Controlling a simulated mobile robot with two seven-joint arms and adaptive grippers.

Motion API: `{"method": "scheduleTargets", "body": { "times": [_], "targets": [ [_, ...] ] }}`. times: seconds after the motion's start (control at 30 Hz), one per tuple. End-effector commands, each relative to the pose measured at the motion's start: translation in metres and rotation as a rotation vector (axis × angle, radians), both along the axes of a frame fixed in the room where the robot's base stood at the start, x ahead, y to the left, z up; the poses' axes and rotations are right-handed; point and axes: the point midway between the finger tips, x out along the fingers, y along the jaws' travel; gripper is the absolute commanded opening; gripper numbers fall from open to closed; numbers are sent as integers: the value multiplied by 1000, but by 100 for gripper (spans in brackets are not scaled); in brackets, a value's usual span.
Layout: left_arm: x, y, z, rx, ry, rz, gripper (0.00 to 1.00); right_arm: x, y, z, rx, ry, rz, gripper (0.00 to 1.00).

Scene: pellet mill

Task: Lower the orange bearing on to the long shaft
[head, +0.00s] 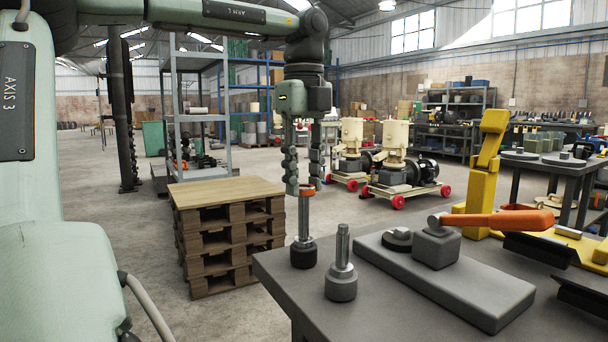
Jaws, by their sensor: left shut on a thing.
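My left gripper (304,188) points down from above and is shut on the orange bearing (308,190), a small ring partly hidden by the fingers. The long shaft (304,222) stands upright on a dark round base (304,254) near the table's left corner. The bearing is at the shaft's top end; I cannot tell whether it is around the tip or just above it. A shorter stepped shaft (342,262) stands upright to the right and nearer. My right gripper is not in view.
The grey table (400,316) carries a thick plate (470,288) with a block (436,247) and an orange-handled lever (498,222). A yellow stand (484,180) rises behind. A wooden pallet stack (228,188) stands left of the table. Cream machines (394,160) on red wheels are farther back.

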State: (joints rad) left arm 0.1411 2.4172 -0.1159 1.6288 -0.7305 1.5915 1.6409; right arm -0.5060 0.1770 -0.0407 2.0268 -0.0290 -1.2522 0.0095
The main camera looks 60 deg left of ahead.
Motion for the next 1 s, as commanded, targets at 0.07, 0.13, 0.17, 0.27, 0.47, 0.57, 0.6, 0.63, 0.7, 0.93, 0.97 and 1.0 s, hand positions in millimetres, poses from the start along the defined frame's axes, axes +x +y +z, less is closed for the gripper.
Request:
{"method": "scheduleTargets", "body": {
  "times": [0.07,0.13,0.17,0.27,0.47,0.57,0.6,0.63,0.7,0.93,0.97,1.0],
  "targets": [
    [0,0,1,0,-1,0,0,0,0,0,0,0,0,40],
    [0,0,1,0,-1,0,0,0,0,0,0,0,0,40],
    [0,0,1,0,-1,0,0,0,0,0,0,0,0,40],
    [0,0,1,0,-1,0,0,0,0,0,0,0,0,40],
    [0,0,-4,0,-1,0,0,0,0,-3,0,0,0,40],
    [0,0,-9,0,-1,0,0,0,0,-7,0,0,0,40],
    [0,0,-11,0,-1,0,0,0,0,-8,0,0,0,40],
    [0,0,-12,0,-1,0,0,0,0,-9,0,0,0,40],
    [0,0,-15,0,-1,0,0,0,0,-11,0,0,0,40],
    [0,0,-17,0,-2,0,0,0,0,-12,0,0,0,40],
    [0,0,-17,0,-2,0,0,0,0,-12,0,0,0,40],
    [0,0,-17,0,-2,0,0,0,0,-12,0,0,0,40]
  ]
}}
